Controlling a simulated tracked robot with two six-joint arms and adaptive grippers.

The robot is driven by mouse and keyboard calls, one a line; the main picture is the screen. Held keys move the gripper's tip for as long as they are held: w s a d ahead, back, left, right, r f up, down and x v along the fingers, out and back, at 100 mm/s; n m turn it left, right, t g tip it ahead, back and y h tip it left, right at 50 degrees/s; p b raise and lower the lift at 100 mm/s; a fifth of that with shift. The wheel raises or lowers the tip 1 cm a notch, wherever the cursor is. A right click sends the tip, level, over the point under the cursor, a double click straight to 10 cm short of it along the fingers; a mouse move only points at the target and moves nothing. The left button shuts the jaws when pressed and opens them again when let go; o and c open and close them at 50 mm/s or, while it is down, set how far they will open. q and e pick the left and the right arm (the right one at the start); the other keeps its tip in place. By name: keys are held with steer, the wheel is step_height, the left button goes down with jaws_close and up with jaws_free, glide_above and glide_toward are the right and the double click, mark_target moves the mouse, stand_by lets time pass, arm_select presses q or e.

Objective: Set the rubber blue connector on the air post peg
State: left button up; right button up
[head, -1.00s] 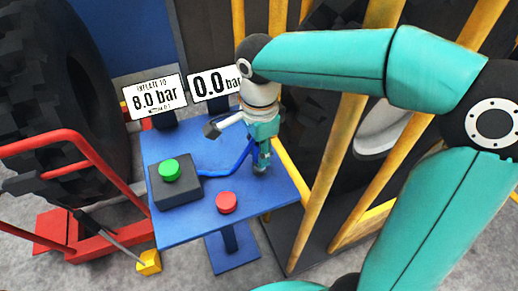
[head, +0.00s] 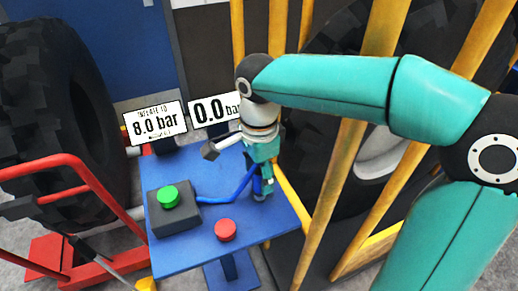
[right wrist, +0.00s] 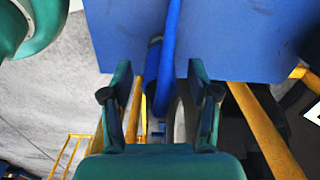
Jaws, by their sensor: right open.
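My right gripper (head: 262,190) points down at the right part of the blue table (head: 187,255). Its fingers are open. In the right wrist view the open fingers (right wrist: 161,108) stand on either side of a blue hose (right wrist: 171,40) and a darker blue piece (right wrist: 152,66) beside it, which looks like the connector. I cannot tell whether the fingers touch it. In the head view the blue hose (head: 215,200) runs from the black box to the gripper, which hides much of its end. I cannot make out the air post peg for certain. My left gripper is not in view.
A black box with a green button (head: 168,196) and a red button (head: 225,229) sit on the table. Two signs, 8.0 bar (head: 155,123) and 0.0 bar (head: 213,107), stand behind. Yellow bars (head: 345,150) rise at the right; a red frame (head: 60,180) and tyre stand left.

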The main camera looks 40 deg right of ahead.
step_height(320, 180, up, 10)
steer(key=shift+f, duration=0.1)
stand_by(0.6)
